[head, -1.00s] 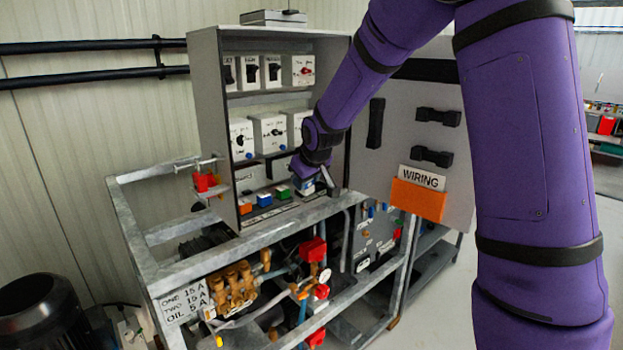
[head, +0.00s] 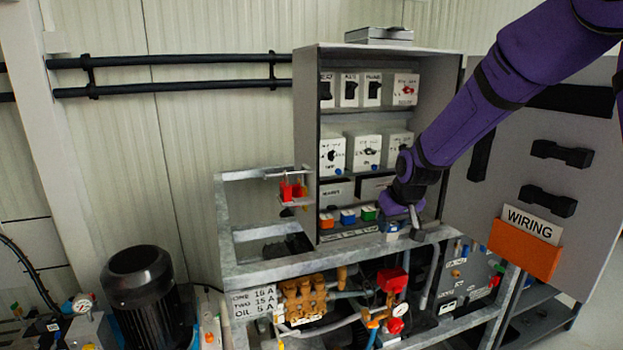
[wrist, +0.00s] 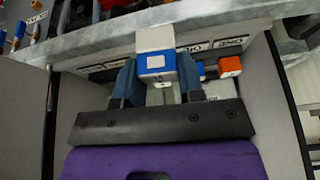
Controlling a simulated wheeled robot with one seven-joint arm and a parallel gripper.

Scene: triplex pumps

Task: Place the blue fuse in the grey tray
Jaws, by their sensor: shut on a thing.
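My gripper (wrist: 158,82) is shut on a white block with a blue band and blue face, the blue fuse (wrist: 152,62). In the head view my gripper (head: 392,222) is at the cabinet's lower front edge, just right of the green fuse (head: 368,213), and partly hides the held fuse. I cannot tell whether the held fuse touches the ledge. Another blue fuse (head: 347,216) and an orange fuse (head: 326,221) stand in the row to the left.
The open cabinet (head: 306,150) has white switch boxes above the fuse row. Its door (head: 480,205) with an orange WIRING pocket (head: 525,248) stands open at right. The metal frame (head: 240,271) and pumps are below. A flat grey object (head: 375,40) lies on top.

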